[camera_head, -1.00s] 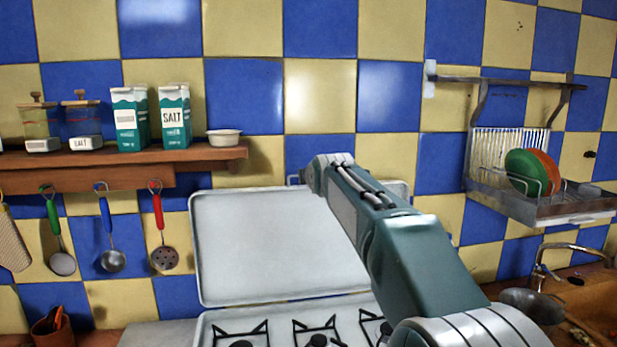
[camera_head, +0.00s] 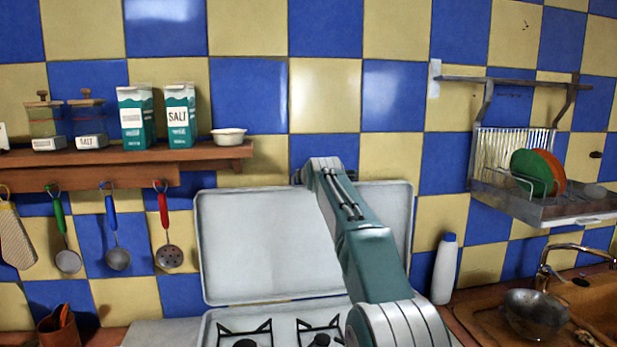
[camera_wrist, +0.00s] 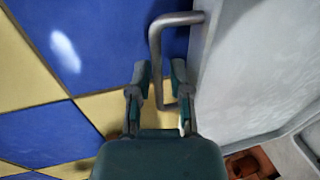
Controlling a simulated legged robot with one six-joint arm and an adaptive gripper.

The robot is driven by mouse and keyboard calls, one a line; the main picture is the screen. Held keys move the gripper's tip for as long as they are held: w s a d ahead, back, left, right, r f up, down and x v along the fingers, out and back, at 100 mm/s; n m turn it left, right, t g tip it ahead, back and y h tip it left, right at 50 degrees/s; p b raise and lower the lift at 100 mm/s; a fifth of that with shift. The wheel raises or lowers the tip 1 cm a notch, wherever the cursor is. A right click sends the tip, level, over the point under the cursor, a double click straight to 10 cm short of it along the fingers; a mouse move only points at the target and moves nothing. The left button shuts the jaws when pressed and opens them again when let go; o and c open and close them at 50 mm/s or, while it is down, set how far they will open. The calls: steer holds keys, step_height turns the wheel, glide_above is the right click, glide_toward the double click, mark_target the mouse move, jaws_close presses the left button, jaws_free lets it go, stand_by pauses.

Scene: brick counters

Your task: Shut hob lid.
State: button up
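The hob lid (camera_head: 262,245) is a pale metal panel standing raised, leaning near the tiled wall behind the hob (camera_head: 285,318). My arm crosses in front of its right part and hides some of it. In the wrist view the lid (camera_wrist: 265,70) fills the right side, with a bent grey bar handle (camera_wrist: 155,50) at its edge. My gripper (camera_wrist: 160,75) is open, its two fingers on either side of the handle's long bar. I cannot tell whether a finger touches it. In the head view the fingers are hidden beyond my arm at the lid's top edge.
A wooden shelf (camera_head: 215,153) with cartons and jars is at the left, with utensils hanging below. A white bottle (camera_head: 445,270) stands right of the lid. A dish rack (camera_head: 550,207) hangs at the right above a metal bowl (camera_head: 535,312) by the sink.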

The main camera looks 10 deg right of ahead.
steer(key=shift+w, duration=0.1)
steer(key=shift+c, duration=0.3)
jaws_close()
